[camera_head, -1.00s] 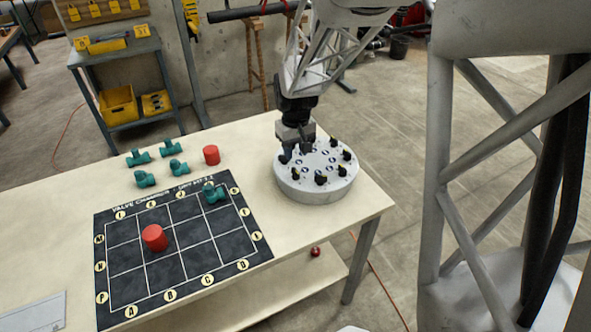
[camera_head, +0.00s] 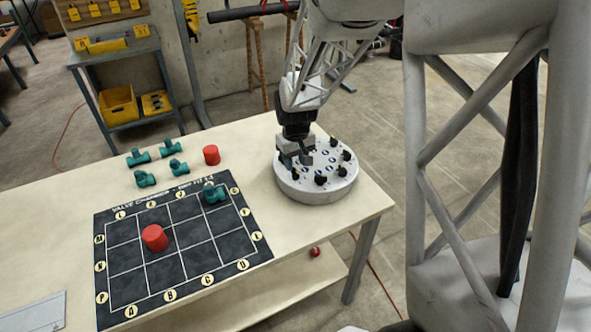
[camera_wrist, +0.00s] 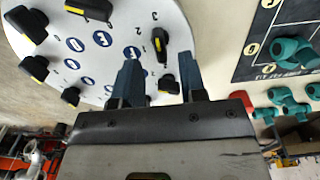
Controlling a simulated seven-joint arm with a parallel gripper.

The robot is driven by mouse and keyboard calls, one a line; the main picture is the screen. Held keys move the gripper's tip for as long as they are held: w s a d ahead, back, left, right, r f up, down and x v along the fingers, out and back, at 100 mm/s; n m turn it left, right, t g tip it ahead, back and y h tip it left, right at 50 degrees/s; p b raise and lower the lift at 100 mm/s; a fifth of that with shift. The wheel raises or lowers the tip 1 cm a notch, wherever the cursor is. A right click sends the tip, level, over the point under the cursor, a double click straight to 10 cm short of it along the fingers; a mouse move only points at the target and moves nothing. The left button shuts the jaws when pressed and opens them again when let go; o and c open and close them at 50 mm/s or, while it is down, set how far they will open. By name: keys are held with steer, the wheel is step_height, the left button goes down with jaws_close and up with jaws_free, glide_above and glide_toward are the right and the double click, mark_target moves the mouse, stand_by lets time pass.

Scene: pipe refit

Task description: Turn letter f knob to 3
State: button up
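A round grey-white knob board (camera_head: 315,191) stands at the right end of the table, with several black, yellow-marked knobs around its rim. My gripper (camera_head: 297,160) is low over its left side. In the wrist view my gripper (camera_wrist: 161,78) has its two fingers apart, with one black knob (camera_wrist: 168,84) showing between them, nearer the right finger; I see no contact. Another knob (camera_wrist: 160,42) shows just beyond. The blue labels and rim markings are too small or turned for me to tell which knob is letter f.
A black valve mat (camera_head: 125,257) lies to the left, with a red cylinder (camera_head: 154,238) and a green fitting (camera_head: 214,193) on it. Several green fittings and another red cylinder (camera_head: 211,155) stand behind the mat. The tabletop between mat and board is clear.

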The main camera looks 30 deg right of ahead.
mark_target(296, 170)
steer(key=shift+f, duration=1.85)
steer(key=shift+c, duration=0.4)
jaws_close()
